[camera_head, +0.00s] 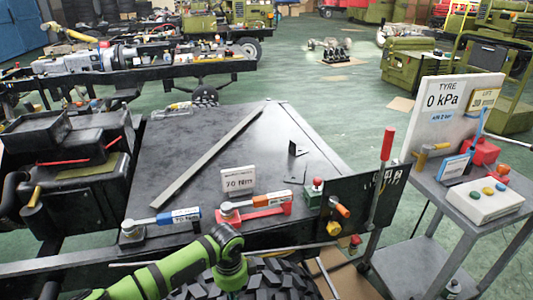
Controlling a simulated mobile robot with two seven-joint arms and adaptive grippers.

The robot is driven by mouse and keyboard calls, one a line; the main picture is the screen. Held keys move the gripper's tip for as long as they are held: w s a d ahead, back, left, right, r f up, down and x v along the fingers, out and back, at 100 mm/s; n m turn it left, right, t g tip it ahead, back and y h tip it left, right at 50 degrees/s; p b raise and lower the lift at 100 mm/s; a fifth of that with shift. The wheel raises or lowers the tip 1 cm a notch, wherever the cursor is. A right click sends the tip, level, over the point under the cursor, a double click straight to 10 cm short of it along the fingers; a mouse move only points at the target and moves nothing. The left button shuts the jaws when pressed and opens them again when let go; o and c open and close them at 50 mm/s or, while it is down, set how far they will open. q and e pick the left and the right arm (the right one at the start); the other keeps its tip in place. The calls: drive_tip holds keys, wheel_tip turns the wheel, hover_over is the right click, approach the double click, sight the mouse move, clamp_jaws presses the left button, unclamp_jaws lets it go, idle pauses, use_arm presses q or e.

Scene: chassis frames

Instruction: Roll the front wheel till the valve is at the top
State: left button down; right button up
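The front wheel shows only as the upper part of a black knobbly tyre (283,280) at the bottom edge of the head view. Its rim and its valve are not visible. My green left arm comes in from the bottom left, bends beside the chassis edge and points down in front of the tyre. Its lower end, at my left gripper (232,284), is at the bottom edge. Its fingers cannot be made out, and I cannot tell whether it touches the tyre. My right gripper is out of view.
The dark chassis deck (255,150) above the wheel holds a torque wrench (160,221), a red tool (253,210) and a 70 Nm sign (238,179). An upright red-handled lever (386,150) stands right of it. A grey cart (440,196) bears a 0 kPa tyre board (447,112) and a button box (483,200).

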use_arm(q)
drive_tip(key=shift+s+f, duration=0.25)
drive_tip(key=shift+f, duration=0.05)
drive_tip(key=shift+d, duration=0.15)
drive_tip(key=shift+w+d+f+b, duration=0.1)
drive_tip(key=shift+w+d+b, duration=0.25)
drive_tip(key=shift+d, duration=0.4)
drive_tip(key=shift+s, duration=0.1)
wheel_tip(320, 180, up, 8)
drive_tip(key=p, duration=0.8)
drive_tip(key=shift+w+r, duration=0.2)
drive_tip(key=shift+r, duration=0.05)
